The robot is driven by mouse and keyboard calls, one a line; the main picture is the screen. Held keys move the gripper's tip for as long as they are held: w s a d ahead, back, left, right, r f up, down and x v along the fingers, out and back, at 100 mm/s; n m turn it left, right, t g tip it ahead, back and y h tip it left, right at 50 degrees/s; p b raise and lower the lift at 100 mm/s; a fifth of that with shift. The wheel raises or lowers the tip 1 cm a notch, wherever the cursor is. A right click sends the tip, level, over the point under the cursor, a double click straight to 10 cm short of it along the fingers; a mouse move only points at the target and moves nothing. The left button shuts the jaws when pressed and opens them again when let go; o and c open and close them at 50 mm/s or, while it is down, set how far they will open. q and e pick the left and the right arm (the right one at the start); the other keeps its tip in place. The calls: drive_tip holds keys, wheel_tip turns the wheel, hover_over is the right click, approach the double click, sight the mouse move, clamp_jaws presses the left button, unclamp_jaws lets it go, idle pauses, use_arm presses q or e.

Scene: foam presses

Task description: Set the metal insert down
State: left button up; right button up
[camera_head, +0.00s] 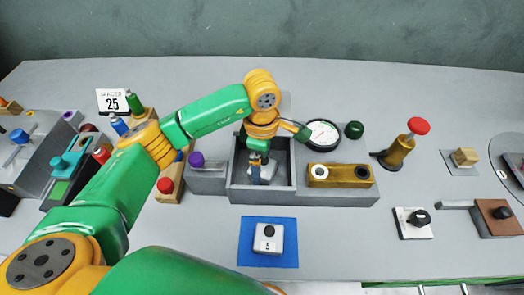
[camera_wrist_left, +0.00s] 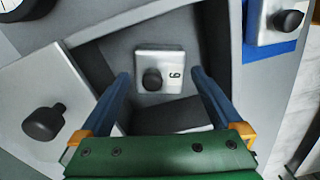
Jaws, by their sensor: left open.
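A metal insert, a light square block with a black knob and a digit that reads 6 or 9, lies in the grey open box (camera_head: 240,194). In the left wrist view the insert (camera_wrist_left: 160,66) shows near one wall of the box. In the head view it is mostly hidden by my gripper. My left gripper (camera_head: 256,178) reaches down into the box from above. Its blue fingers (camera_wrist_left: 161,76) are open, one on each side of the insert, with gaps visible. A second insert (camera_head: 268,240) marked 5 stands on the blue mat (camera_head: 248,258). My right gripper is not in view.
A round gauge (camera_head: 322,134) stands behind the box, and a brass block (camera_head: 328,182) sits to its right. A grey block with a purple knob (camera_head: 196,159) is at its left. A red-topped brass post (camera_head: 398,152) stands farther right. The front table is mostly clear.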

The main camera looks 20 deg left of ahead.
sight(262, 161)
use_arm(q)
wheel_tip(262, 161, up, 12)
drive_tip(key=shift+b, duration=0.45)
drive_tip(key=shift+d+f, duration=0.1)
